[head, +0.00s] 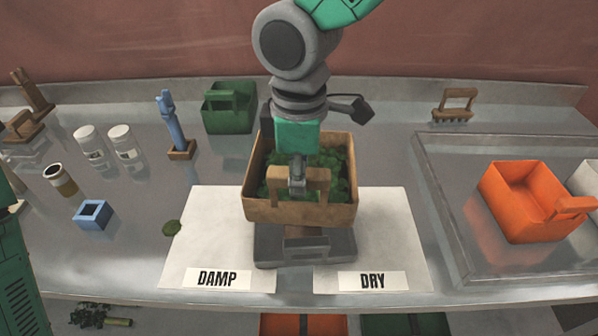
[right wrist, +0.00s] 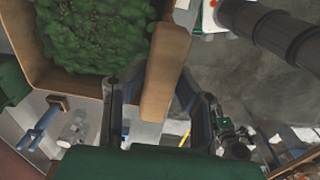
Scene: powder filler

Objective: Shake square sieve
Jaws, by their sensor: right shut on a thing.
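The square sieve is a tan box (head: 335,214) filled with clumpy green material (head: 335,165). It sits over a dark grey stand (head: 340,248) at the middle of the white sheet; I cannot tell whether it touches the stand. My right gripper (head: 297,184) comes down from above and is shut on the sieve's front handle (head: 318,182). In the right wrist view the handle (right wrist: 165,65) lies between the fingers, and the green material (right wrist: 95,35) fills the box beside it. My left gripper is not in view.
The white sheet (head: 395,225) bears DAMP (head: 217,279) and DRY (head: 372,281) labels. A green scoop (head: 229,112) stands behind left, with a blue tool (head: 170,120), white jars (head: 90,145) and a small blue box (head: 94,214) at left. An orange scoop (head: 520,205) lies at right.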

